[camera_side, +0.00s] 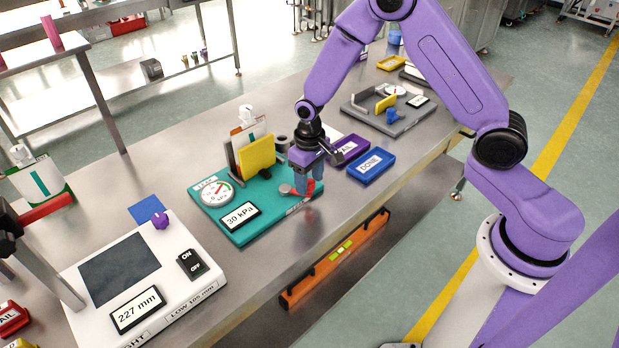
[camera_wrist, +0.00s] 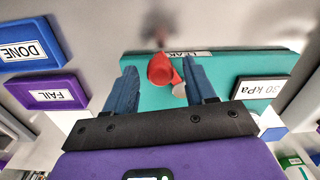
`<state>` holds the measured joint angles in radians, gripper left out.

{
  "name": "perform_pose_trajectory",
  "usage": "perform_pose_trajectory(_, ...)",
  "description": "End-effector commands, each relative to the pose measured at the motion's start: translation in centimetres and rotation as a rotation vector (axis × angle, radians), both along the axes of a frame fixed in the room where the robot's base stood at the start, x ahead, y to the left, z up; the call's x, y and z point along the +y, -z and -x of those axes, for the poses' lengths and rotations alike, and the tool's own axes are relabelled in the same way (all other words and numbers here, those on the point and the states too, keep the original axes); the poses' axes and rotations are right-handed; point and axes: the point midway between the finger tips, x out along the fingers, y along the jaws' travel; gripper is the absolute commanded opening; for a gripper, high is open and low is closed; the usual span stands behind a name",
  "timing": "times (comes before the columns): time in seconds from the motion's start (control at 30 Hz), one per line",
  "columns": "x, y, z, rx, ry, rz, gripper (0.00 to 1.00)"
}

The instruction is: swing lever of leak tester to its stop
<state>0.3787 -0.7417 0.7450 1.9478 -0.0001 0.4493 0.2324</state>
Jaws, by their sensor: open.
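The leak tester (camera_side: 258,226) is a teal base with a round gauge (camera_side: 216,192), a display reading 30 kPa (camera_side: 239,216) and a yellow plate (camera_side: 257,155). Its red lever (camera_side: 311,188) is at the front right corner, partly hidden by my fingers. In the wrist view the red lever end (camera_wrist: 160,72) shows beside a pale round part (camera_wrist: 179,90). My gripper (camera_side: 309,184) is low over that corner and open. In the wrist view the lever end lies between its blue fingers (camera_wrist: 162,82); I cannot tell whether either touches it.
A blue DONE box (camera_side: 371,167) and a purple FAIL box (camera_side: 348,150) stand just right of the tester. A white height device (camera_side: 150,285) reading 227 mm is at left. A grey fixture (camera_side: 389,110) is behind. The table's front edge is close to the lever.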

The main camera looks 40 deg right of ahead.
Motion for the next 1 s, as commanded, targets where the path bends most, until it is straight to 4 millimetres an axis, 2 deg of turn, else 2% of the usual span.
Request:
perform_pose_trajectory(0.3,0.01,0.21,-0.02,-0.001,0.0,0.0,0.55)
perform_pose_trajectory(0.47,0.01,0.2,-0.01,-0.001,0.0,0.0,0.03)
perform_pose_trajectory(0.5,0.01,0.2,-0.01,-0.001,0.0,0.0,0.0)
perform_pose_trajectory(0.77,-0.08,0.18,-0.06,0.0,-0.015,0.0,0.0)
perform_pose_trajectory(1.0,-0.6,0.17,-0.43,0.0,-0.112,0.0,0.0)
